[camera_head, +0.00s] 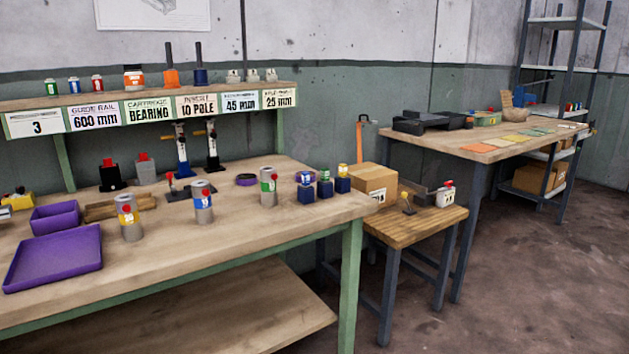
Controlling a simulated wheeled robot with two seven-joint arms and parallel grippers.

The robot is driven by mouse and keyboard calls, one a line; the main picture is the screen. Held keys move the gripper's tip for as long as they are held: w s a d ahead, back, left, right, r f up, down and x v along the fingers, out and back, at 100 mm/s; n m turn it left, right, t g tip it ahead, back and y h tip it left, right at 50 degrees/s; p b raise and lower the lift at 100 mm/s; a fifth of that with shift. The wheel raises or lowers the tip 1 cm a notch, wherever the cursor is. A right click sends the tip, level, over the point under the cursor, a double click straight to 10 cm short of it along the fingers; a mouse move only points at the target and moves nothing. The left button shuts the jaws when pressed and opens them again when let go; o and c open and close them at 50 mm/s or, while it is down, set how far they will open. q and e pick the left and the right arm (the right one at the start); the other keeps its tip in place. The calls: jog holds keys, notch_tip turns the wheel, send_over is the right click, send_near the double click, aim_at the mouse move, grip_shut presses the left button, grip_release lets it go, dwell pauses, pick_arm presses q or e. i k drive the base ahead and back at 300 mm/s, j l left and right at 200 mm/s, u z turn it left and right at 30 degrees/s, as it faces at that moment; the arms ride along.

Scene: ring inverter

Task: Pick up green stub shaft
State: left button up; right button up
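A grey upright cylinder with a green label and a red spot, which looks like the green stub shaft (268,188), stands on the near workbench (290,222), right of its middle. A small green-marked can (51,87) also stands on the shelf above the bench. Neither of my grippers is in view.
Small dark blue blocks with coloured tops (325,184) stand just right of the green cylinder. A purple ring (246,180) lies behind it. A purple tray (52,259) is at the left. A cardboard box (373,181) stands on a lower table. The bench's front edge is clear.

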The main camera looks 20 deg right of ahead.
aim_at(324, 172)
jog(key=i+l+z, duration=0.1)
jog(key=i+l, duration=1.5)
jog(key=i, duration=0.1)
